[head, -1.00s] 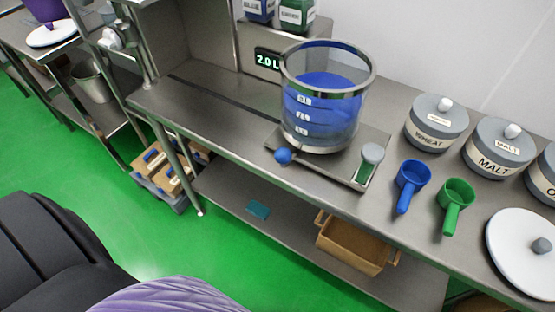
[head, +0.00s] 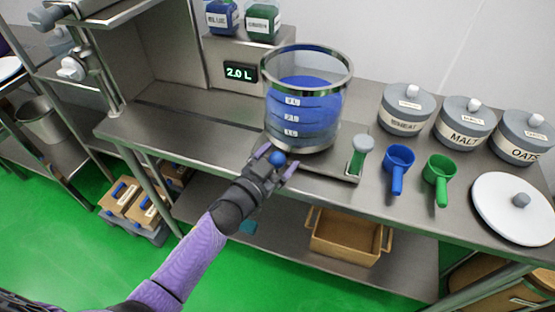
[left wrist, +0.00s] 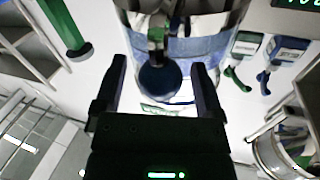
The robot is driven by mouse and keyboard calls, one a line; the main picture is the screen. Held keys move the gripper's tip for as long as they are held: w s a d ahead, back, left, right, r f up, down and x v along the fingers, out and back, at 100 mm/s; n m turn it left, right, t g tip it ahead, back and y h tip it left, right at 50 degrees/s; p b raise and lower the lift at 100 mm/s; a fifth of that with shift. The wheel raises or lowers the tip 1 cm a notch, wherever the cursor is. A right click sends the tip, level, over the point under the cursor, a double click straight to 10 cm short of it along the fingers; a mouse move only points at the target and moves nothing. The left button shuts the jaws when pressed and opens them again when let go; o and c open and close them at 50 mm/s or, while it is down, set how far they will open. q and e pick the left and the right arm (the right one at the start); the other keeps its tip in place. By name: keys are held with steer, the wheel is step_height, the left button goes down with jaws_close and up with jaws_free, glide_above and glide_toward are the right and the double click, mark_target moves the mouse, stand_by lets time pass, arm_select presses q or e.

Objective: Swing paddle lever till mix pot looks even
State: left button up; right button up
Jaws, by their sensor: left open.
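A green lever with a pale grey-green top (head: 359,158) stands at the base's right corner. My left gripper (head: 276,162) is open, with its fingers on either side of the blue knob, not closed on it. I cannot tell which of the two is the paddle lever. My right gripper is not in view.
A display (head: 240,72) reads 2.0 L behind the pot. A blue scoop (head: 398,165) and a green scoop (head: 439,178) lie to the right, before lidded jars (head: 465,126). A white round lid (head: 515,210) lies at far right. The counter left of the pot is clear.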

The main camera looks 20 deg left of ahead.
arm_select(q)
steer(key=shift+c, duration=0.2)
jaws_close()
stand_by(0.4)
